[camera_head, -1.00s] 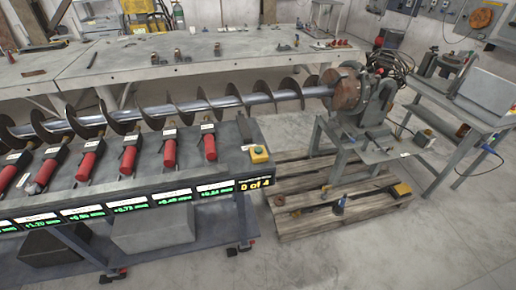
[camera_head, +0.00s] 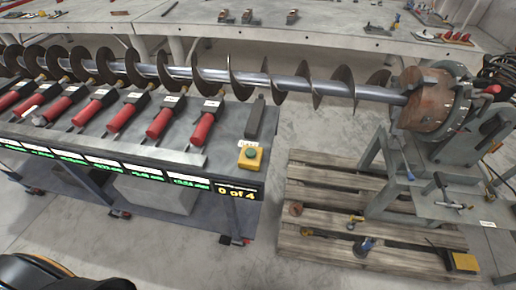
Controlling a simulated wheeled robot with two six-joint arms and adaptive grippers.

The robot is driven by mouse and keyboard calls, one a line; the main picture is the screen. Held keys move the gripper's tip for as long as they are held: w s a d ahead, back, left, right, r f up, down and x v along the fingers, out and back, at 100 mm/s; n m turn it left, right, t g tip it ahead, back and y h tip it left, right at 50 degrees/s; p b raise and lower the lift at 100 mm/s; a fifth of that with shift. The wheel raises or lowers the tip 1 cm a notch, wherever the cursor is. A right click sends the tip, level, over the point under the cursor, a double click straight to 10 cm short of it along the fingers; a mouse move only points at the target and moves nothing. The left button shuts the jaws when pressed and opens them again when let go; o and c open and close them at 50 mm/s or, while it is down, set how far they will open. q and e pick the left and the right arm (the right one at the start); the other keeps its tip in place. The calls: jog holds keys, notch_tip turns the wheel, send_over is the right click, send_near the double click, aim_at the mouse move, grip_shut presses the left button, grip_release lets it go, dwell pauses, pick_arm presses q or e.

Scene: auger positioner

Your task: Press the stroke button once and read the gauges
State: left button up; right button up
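The stroke button is a green button on a yellow box (camera_head: 251,157), at the right front corner of the gauge bench (camera_head: 225,150). Red cylindrical gauge units (camera_head: 205,127) stand in a row on the bench, below the long auger (camera_head: 300,84). Small green readouts (camera_head: 190,182) run along the bench's front edge; their digits are too small to read surely. A dark display (camera_head: 236,190) at the right end reads "0 of 4" in yellow. Neither of my grippers is in view.
A positioner with a rusty round chuck (camera_head: 428,98) holds the auger's right end on a grey stand. A wooden pallet (camera_head: 330,190) with loose tools lies right of the bench. A long grey table (camera_head: 300,35) stands behind. Bare floor shows in front.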

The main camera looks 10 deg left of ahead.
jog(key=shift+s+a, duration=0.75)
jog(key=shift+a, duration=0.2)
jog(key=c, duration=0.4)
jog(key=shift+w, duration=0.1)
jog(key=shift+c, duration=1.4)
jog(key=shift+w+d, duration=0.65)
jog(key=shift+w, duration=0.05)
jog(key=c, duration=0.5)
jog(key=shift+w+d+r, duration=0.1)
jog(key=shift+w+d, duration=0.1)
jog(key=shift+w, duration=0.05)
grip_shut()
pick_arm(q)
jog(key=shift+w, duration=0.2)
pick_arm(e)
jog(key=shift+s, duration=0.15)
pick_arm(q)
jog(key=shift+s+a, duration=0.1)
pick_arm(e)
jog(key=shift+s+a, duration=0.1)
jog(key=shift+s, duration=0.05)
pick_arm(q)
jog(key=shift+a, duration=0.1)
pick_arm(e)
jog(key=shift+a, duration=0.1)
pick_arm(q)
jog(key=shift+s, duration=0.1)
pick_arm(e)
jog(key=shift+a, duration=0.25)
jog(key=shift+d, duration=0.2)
